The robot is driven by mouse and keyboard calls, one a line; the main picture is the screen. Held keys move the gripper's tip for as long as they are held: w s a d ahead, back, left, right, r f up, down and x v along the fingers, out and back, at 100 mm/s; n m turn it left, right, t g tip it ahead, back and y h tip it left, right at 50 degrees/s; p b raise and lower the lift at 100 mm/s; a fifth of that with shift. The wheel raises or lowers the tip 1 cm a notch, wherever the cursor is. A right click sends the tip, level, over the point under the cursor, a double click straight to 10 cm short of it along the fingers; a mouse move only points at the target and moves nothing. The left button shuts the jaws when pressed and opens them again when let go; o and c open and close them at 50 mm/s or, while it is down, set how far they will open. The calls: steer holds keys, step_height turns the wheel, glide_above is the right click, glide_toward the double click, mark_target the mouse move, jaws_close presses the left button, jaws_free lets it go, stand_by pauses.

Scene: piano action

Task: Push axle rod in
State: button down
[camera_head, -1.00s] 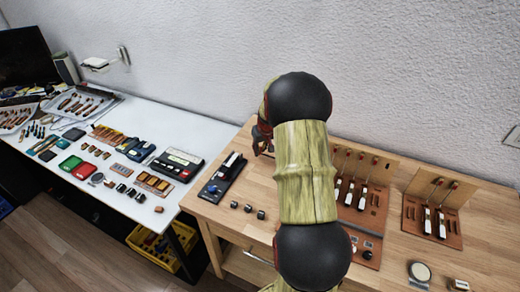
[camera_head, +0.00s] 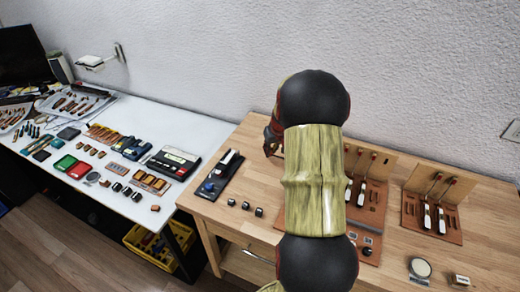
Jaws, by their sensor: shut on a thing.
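My gripper (camera_head: 273,142) shows only in part at the upper left of my arm, over the back of the wooden bench (camera_head: 400,262). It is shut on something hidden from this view. I cannot make out the axle rod. A brown piano action model (camera_head: 376,200), with an upright back panel and white-topped levers, stands just right of my arm and is partly covered by it. A second such model (camera_head: 432,208) stands farther right and is fully in view.
A black tray (camera_head: 222,178) with a blue item lies left of my arm, with several small dark blocks (camera_head: 245,205) in front. A round dial (camera_head: 420,268) and a small box (camera_head: 460,280) lie at the front right. A white table (camera_head: 200,125) of tools stands left.

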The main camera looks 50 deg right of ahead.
steer(key=s+d+b, duration=0.1)
steer(key=s, duration=0.4)
steer(key=s+d+b, duration=0.1)
steer(key=s+d, duration=0.1)
steer(key=s, duration=0.3)
steer(key=s+d+b, duration=0.1)
steer(key=s+b, duration=0.1)
steer(key=s, duration=0.3)
steer(key=shift+d, duration=0.15)
steer(key=c, duration=1.8)
jaws_free()
steer(key=shift+r, duration=0.15)
steer(key=v, duration=1.1)
steer(key=shift+s+r, duration=0.15)
steer(key=shift+r, duration=0.15)
